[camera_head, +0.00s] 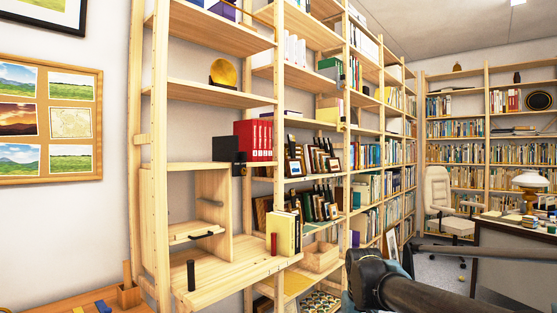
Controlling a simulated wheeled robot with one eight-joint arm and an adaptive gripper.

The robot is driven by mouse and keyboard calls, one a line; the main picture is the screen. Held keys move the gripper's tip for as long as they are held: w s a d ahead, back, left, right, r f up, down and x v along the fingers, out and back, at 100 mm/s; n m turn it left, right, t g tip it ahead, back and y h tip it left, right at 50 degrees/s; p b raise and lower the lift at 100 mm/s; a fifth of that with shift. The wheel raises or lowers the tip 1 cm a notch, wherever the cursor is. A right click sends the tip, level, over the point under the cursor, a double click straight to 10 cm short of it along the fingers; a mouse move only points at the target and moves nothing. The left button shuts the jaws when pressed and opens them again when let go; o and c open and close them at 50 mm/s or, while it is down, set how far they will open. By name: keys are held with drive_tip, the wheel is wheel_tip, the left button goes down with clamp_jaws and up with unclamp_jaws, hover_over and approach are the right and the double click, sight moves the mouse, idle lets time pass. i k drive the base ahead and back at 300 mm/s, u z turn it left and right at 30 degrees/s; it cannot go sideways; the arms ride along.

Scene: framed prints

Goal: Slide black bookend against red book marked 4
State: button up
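A row of red books (254,139) stands upright on a middle shelf of the wooden bookcase, with small pale number marks low on the spines. The marks are too small for me to tell which book is 4. A black bookend (224,148) stands on the same shelf, left of the red books. A gap between it and the red row is not clear from this angle. A small black block-like part (239,165) shows at the shelf's front edge below. My dark arm crosses the lower right, apart from the shelf. My gripper's fingers are not visible.
Below, a wooden ledge (225,270) bears a black cylinder (191,275), a small red upright object (274,244) and yellowish books (285,233). Framed pictures crowd the shelves right of the red books. The shelf left of the bookend looks bare. A desk (510,260) stands at right.

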sight(225, 149)
drive_tip(key=z, duration=0.2)
drive_tip(key=k, duration=1.25)
drive_tip(key=u, duration=0.7)
drive_tip(key=i, duration=0.95)
drive_tip(key=z, duration=0.05)
